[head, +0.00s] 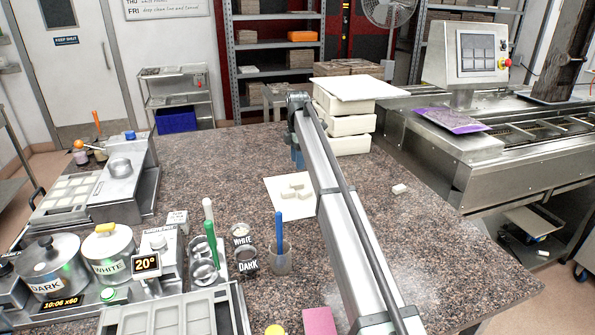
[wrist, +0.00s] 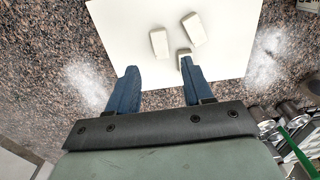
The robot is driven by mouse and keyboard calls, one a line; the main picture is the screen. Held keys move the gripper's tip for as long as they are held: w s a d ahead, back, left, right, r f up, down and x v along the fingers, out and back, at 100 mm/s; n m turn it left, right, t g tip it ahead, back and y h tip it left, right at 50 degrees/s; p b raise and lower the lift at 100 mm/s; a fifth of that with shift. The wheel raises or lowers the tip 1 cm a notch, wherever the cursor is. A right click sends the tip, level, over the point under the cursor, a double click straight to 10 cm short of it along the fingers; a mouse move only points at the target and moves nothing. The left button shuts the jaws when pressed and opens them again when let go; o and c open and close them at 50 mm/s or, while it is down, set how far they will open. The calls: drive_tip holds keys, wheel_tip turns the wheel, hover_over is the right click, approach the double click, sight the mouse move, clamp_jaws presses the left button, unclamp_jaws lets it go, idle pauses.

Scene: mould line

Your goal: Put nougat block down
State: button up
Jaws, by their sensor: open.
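White sheet (head: 275,208) lies on the speckled counter with three pale nougat blocks (head: 304,192) grouped on it. In the wrist view, the sheet (wrist: 118,30) holds one block at left (wrist: 159,43), one at upper right (wrist: 193,28) and a partly hidden one (wrist: 184,54) at my right fingertip; I cannot tell if they touch. My gripper (wrist: 160,78) is open, its blue fingers apart with nothing between them. In the head view, my gripper (head: 298,156) hangs above the far side of the sheet, partly hidden by my arm. A separate pale block (head: 399,189) lies on the counter to the right.
White stacked trays (head: 344,128) stand behind. A grey mould (head: 180,315) is at front left. The counter right of my arm is mostly clear.

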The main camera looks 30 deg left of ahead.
drive_tip(key=shift+r, duration=1.6)
